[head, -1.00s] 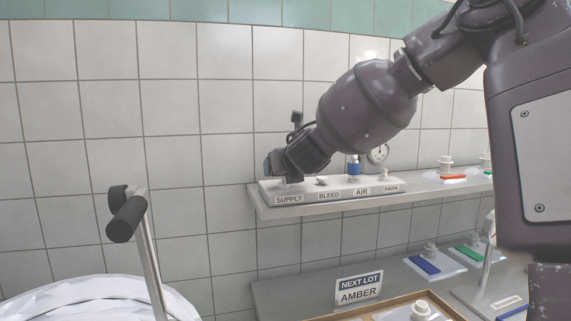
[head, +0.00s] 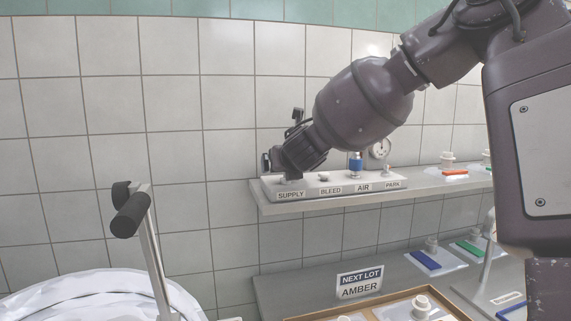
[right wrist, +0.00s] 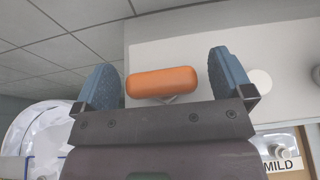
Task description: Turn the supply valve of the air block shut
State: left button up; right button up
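The air block (head: 335,190) is a pale block on the wall shelf, labelled SUPPLY, BLEED, AIR and PARK. My right gripper (head: 283,169) is at its left end, over the SUPPLY label, and hides most of the supply valve in the head view. In the right wrist view, an orange valve handle (right wrist: 162,82) lies crosswise between the two blue fingers of the right gripper (right wrist: 165,85). The fingers stand apart, with a gap at the right finger; contact at the left finger is unclear. My left gripper is not in view.
A blue fitting (head: 355,165) stands at AIR, with a gauge (head: 380,148) behind the block. The shelf (head: 430,181) continues right. A NEXT LOT AMBER sign (head: 359,284) stands on the lower bench. A black-gripped metal handle (head: 131,214) rises at left beside white wrapping (head: 95,297).

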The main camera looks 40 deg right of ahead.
jog(key=shift+r, duration=0.1)
jog(key=shift+s+a+r, duration=0.25)
jog(key=shift+s+r, duration=0.05)
jog(key=shift+s, duration=0.05)
jog(key=p+v, duration=0.2)
jog(key=v, duration=0.7)
jog(key=shift+s+a, duration=0.15)
jog(key=shift+s, duration=0.2)
jog(key=shift+f, duration=0.1)
